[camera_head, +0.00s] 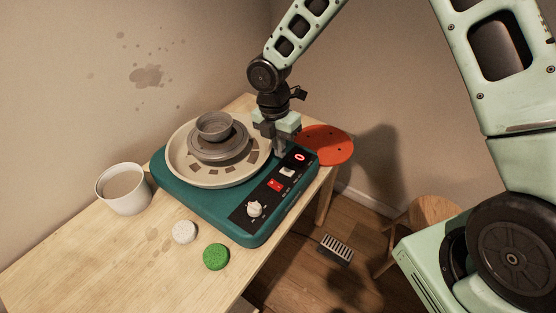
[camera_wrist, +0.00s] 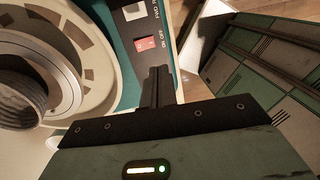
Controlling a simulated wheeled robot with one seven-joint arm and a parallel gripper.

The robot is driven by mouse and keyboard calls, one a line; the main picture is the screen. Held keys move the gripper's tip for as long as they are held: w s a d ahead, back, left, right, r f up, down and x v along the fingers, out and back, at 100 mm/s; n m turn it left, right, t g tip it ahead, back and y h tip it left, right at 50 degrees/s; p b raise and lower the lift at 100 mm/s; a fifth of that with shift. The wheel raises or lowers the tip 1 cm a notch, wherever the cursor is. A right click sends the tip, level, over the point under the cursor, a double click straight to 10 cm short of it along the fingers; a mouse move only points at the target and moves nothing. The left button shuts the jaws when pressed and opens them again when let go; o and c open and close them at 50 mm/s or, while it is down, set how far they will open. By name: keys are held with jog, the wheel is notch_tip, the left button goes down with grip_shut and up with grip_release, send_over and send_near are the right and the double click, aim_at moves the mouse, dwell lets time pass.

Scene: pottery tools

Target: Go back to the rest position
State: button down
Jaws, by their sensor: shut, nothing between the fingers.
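My gripper (camera_head: 279,146) is shut and empty. It hangs over the back right part of the teal pottery wheel (camera_head: 222,205), close to the panel with the red switch (camera_head: 275,184) and the dial (camera_head: 254,209). In the wrist view my gripper (camera_wrist: 157,75) points at the panel beside the red switch (camera_wrist: 145,43). A grey clay bowl (camera_head: 214,126) sits upright on the wheel head, inside the cream splash pan (camera_head: 182,171). The bowl also shows at the left of the wrist view (camera_wrist: 18,98). I cannot tell whether my fingertips touch the panel.
A white cup (camera_head: 123,190) stands left of the wheel. A white round piece (camera_head: 184,232) and a green sponge-like disc (camera_head: 216,257) lie in front. An orange disc (camera_head: 326,145) is behind my gripper at the table's right edge. A wooden stool (camera_head: 432,212) stands on the floor.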

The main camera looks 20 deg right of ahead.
jog(key=shift+s+r, duration=0.1)
jog(key=shift+r, duration=0.35)
jog(key=s+a+r+m, duration=0.1)
jog(key=s+r+m, duration=0.4)
jog(key=s, duration=0.4)
jog(key=s+a+r+m+y, duration=0.1)
jog(key=s+a+r+m, duration=0.1)
jog(key=s+r+m, duration=0.3)
jog(key=s+a+r+m+t, duration=0.1)
jog(key=s+r+m, duration=0.4)
jog(key=s, duration=0.7)
jog(key=m, duration=0.2)
jog(key=shift+s+a+r+m, duration=0.2)
jog(key=shift+s+m, duration=0.1)
jog(key=shift+s, duration=0.1)
jog(key=c, duration=2.1)
grip_release()
jog(key=shift+c, duration=0.2)
